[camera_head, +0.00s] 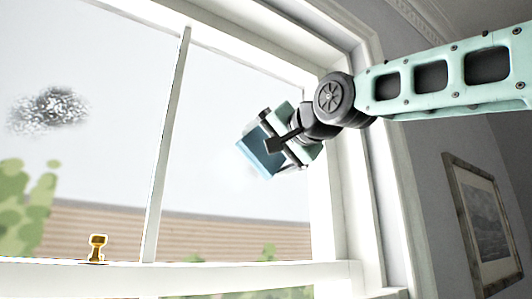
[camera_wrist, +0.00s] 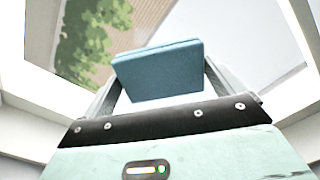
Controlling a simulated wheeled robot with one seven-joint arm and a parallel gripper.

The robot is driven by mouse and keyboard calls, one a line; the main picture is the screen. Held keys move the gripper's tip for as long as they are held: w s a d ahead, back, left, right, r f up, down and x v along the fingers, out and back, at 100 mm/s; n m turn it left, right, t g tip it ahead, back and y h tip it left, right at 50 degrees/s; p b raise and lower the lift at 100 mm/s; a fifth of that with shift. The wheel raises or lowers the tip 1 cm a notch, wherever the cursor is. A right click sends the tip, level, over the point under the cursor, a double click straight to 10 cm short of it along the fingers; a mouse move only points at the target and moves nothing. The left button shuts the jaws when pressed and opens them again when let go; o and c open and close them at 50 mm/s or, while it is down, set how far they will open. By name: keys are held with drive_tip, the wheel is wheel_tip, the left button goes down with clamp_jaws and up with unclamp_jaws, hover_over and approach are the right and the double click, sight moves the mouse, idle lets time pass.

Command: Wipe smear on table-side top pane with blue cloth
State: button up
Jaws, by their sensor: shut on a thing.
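My gripper (camera_head: 283,143) is shut on the blue cloth (camera_head: 259,157), a folded pad, in front of the right top pane (camera_head: 222,112) of the window. The wrist view shows the cloth (camera_wrist: 158,70) between my two fingers, with the pane behind it. I cannot tell whether the cloth touches the glass. A dark grey, speckled smear (camera_head: 48,110) is on the left top pane (camera_head: 110,65). A faint pale patch (camera_head: 236,178) shows on the right pane just below the cloth. No table is in view.
A white upright bar (camera_head: 165,145) divides the two panes. A brass latch (camera_head: 97,248) stands on the white rail (camera_head: 200,276) below them. The window frame (camera_head: 355,170) and a framed picture (camera_head: 484,218) on the wall are to the right.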

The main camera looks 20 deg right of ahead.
drive_tip(key=shift+b+v, duration=0.65)
drive_tip(key=shift+v, duration=0.9)
drive_tip(key=shift+w, duration=0.1)
